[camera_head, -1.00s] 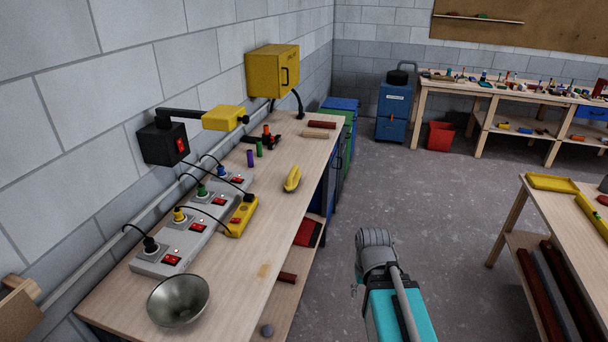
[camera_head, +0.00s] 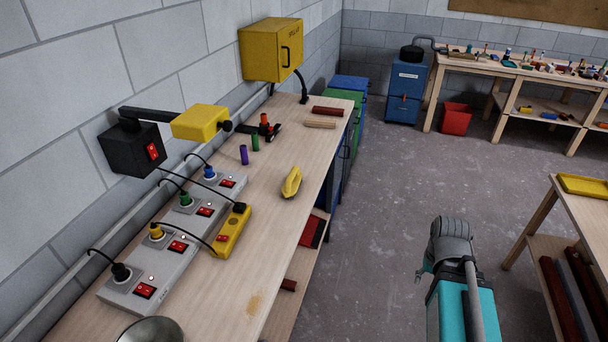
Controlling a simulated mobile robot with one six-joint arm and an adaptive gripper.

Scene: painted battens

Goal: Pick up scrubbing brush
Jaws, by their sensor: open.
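A yellow, elongated object that looks like the scrubbing brush (camera_head: 291,183) lies on the wooden workbench (camera_head: 285,225), near its right edge. Its bristles cannot be made out. My arm stands at the lower right, over the floor and well apart from the bench. My gripper (camera_head: 422,273) shows only as a small dark part at the left of the arm, mostly hidden behind it. It is open and far from the brush, with nothing seen in it.
A grey power strip (camera_head: 180,240) with plugs and cables and a yellow switch box (camera_head: 232,232) lie left of the brush. Purple (camera_head: 244,155) and green (camera_head: 255,142) cylinders stand behind it. A metal bowl (camera_head: 150,331) is cut off below.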

